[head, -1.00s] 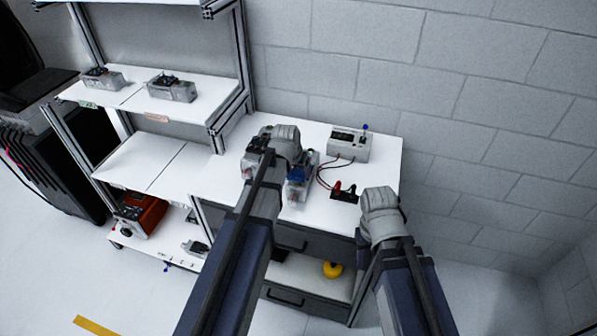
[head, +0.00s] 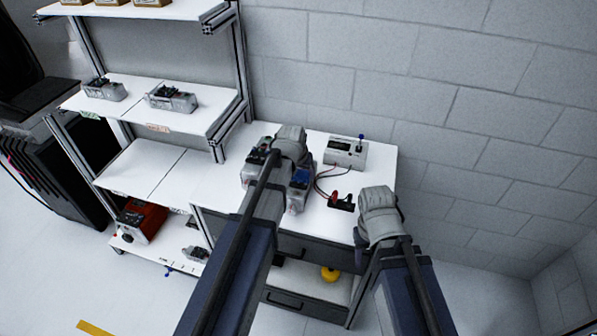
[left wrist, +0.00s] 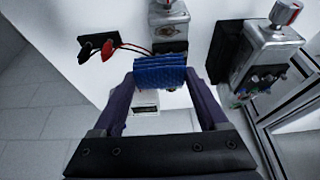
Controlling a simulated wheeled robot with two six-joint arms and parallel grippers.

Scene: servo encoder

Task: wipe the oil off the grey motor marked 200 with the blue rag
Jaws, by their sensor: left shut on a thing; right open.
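My left gripper (left wrist: 160,95) is shut on the blue rag (left wrist: 160,76), which spans between its fingertips. In the head view the rag (head: 301,178) is at or just over a grey motor (head: 296,200) on the white bench top; my left gripper (head: 297,170) partly hides it. In the left wrist view this motor (left wrist: 168,20) is behind the rag; contact is unclear. A second grey motor (head: 253,168) stands to its left, and shows at the right in the wrist view (left wrist: 272,42). No number or oil is readable. My right gripper (head: 362,240) is open and empty by the bench's front right.
A grey meter box (head: 346,151) stands at the back of the bench (head: 345,222), with red and black leads to a black terminal block (head: 341,201). More motors (head: 171,98) sit on the left shelf (head: 205,95). An orange-red box (head: 141,219) is on the bottom shelf.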

